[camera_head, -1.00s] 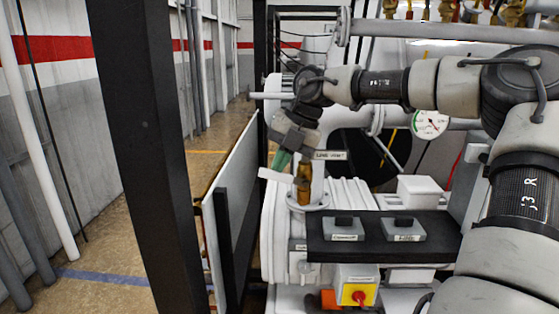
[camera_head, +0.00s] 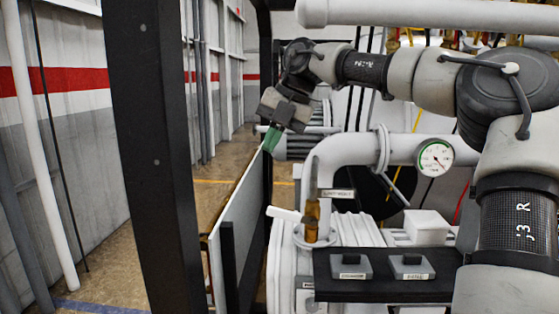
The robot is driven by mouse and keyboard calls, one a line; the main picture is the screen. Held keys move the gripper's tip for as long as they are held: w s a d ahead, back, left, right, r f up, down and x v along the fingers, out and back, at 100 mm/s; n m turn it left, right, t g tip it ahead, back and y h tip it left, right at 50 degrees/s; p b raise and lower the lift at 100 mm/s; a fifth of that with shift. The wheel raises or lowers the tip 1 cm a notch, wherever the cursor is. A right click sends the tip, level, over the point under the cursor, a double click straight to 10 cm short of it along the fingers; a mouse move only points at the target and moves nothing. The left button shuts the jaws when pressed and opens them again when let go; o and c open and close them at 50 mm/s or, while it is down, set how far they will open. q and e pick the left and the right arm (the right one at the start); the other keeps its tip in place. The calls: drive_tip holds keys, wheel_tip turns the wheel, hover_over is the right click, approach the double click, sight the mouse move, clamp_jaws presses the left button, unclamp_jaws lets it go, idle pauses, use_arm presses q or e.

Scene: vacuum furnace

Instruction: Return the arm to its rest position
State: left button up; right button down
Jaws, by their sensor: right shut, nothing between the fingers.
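My right arm comes in from the right and reaches left across the machine. Its right gripper (camera_head: 272,138) hangs at the arm's far left end, pointing down, with green fingertips close together and nothing between them. It is above and left of a valve with an amber-brown body (camera_head: 312,217) and a white lever (camera_head: 284,214), and it is clear of both. My left gripper is not in view.
A black post (camera_head: 160,160) stands at the left. A dial gauge (camera_head: 435,158) is on the white pipework. A black shelf (camera_head: 385,288) carries two grey labelled blocks.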

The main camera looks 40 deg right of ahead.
drive_tip(key=shift+a+r, duration=0.15)
drive_tip(key=shift+r, duration=0.1)
idle(0.4)
